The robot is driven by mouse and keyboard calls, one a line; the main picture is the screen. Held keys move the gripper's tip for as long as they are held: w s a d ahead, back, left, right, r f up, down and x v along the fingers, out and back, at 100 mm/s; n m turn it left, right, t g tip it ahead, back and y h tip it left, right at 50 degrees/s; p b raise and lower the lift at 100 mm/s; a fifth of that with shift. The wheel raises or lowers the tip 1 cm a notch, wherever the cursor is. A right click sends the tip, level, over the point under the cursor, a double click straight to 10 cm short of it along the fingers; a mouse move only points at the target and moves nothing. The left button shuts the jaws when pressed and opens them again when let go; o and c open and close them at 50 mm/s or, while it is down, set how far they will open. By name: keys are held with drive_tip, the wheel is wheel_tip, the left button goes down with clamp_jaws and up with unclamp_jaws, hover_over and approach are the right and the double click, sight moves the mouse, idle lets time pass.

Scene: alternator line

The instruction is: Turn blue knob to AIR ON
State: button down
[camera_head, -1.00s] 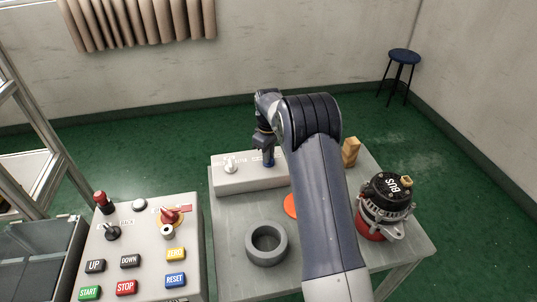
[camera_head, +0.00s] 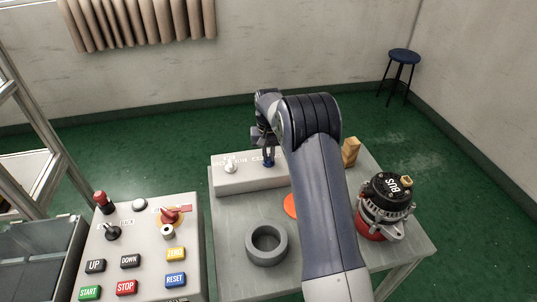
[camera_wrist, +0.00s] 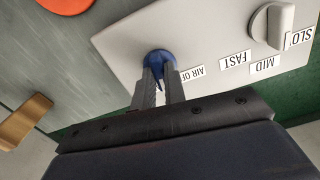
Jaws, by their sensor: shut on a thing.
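The blue knob (camera_wrist: 159,58) sits on the top face of a light grey control box (camera_wrist: 125,38). My gripper (camera_wrist: 160,80) is shut on the knob, with a finger on each side, in the wrist view. A label beside the knob, partly covered, reads "AIR O" and a cut-off letter (camera_wrist: 191,73). In the head view the knob (camera_head: 268,163) shows small and blue below my gripper, at the right part of the box. The knob's exact pointing is hard to tell.
A white selector knob (camera_wrist: 272,25) with SLO, MID and FAST labels is on the same box. A grey ring (camera_head: 266,245), an orange disc (camera_head: 290,205), a wooden block (camera_head: 350,152) and an alternator (camera_head: 385,205) stand on the table. A button panel (camera_head: 140,255) is at left.

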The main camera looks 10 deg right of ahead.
sight(269, 157)
drive_tip(key=m, duration=0.3)
drive_tip(key=shift+m, duration=2.2)
drive_tip(key=c, duration=1.5)
unclamp_jaws()
drive_tip(key=shift+o, duration=0.2)
wheel_tip(269, 157, up, 11)
drive_tip(key=shift+b, duration=0.4)
drive_tip(key=shift+f, duration=0.2)
